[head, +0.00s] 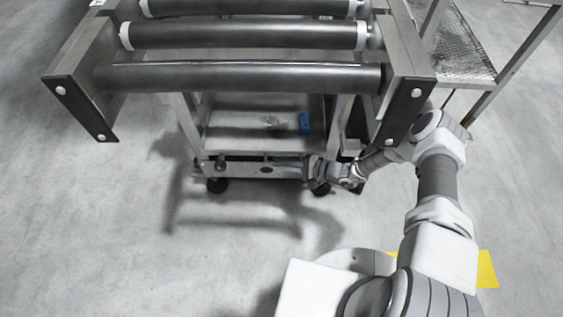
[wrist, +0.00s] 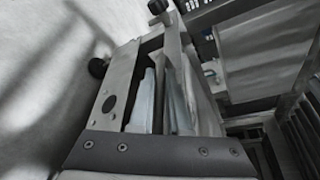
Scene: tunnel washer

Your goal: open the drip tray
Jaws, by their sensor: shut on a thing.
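The drip tray (head: 235,169) is a low metal tray under the roller frame in the head view, its front panel facing me near the floor. In the wrist view its metal front (wrist: 115,90) with round holes runs up and away on the left. My gripper (head: 286,170) is at the right part of this front, low down, with the arm reaching in from the right. In the wrist view the pale fingers of my gripper (wrist: 163,75) are shut on the tray's front edge. The exact grip is partly hidden, and I cannot tell how far out the tray stands.
Above is a roller conveyor (head: 240,77) with dark end plates. A lower shelf (head: 235,136) carries a small blue thing (head: 304,123). Black casters (head: 217,185) stand below. A metal step (head: 455,55) is at right. The floor in front is clear.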

